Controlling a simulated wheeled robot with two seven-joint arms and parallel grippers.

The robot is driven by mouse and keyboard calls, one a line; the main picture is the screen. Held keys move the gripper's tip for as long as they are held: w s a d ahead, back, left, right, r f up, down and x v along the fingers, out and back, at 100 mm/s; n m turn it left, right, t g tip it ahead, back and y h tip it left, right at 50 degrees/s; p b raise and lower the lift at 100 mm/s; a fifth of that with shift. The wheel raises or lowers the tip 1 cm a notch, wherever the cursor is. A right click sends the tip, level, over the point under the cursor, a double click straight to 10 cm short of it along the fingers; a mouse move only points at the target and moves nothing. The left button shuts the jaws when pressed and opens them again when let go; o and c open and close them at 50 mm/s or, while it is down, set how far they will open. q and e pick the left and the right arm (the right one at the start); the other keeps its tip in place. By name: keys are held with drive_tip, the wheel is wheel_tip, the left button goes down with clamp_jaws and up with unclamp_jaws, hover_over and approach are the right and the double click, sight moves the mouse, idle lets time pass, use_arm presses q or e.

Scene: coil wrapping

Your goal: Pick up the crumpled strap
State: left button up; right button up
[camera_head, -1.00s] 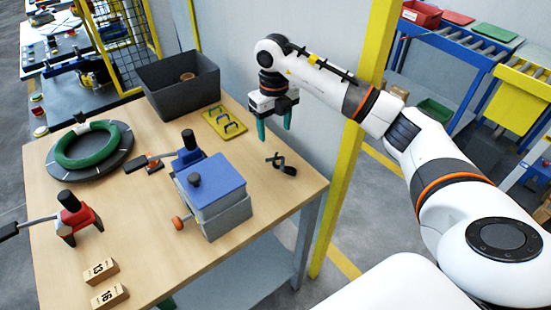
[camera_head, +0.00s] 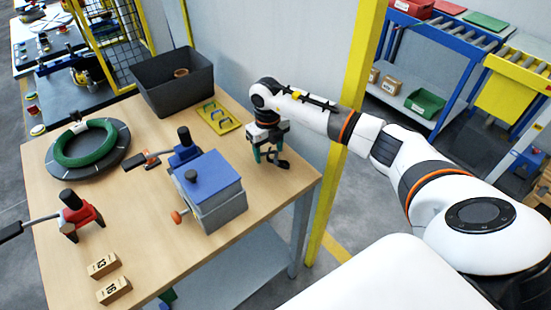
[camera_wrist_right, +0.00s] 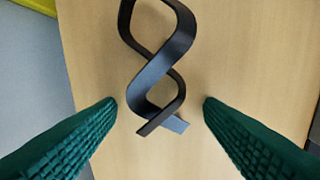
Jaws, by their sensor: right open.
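The crumpled strap (camera_wrist_right: 160,70) is a dark grey twisted band lying on the wooden table. In the right wrist view it stands between and a little beyond the two green ribbed fingers of my right gripper (camera_wrist_right: 161,102). The fingers are wide apart and neither touches it. In the head view my right gripper (camera_head: 267,155) is low over the table's right side, its fingers partly covering the strap (camera_head: 282,164). My left gripper is not in view.
A blue and grey box device (camera_head: 215,190) stands left of my gripper. A green coil (camera_head: 86,143) lies on a round turntable. The table's right edge and a yellow post (camera_head: 345,130) are close.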

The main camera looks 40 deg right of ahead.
drive_tip(key=shift+c, duration=0.5)
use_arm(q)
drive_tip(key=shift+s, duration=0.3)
use_arm(e)
drive_tip(key=c, duration=1)
drive_tip(key=shift+o, duration=0.2)
drive_tip(key=shift+r, duration=0.1)
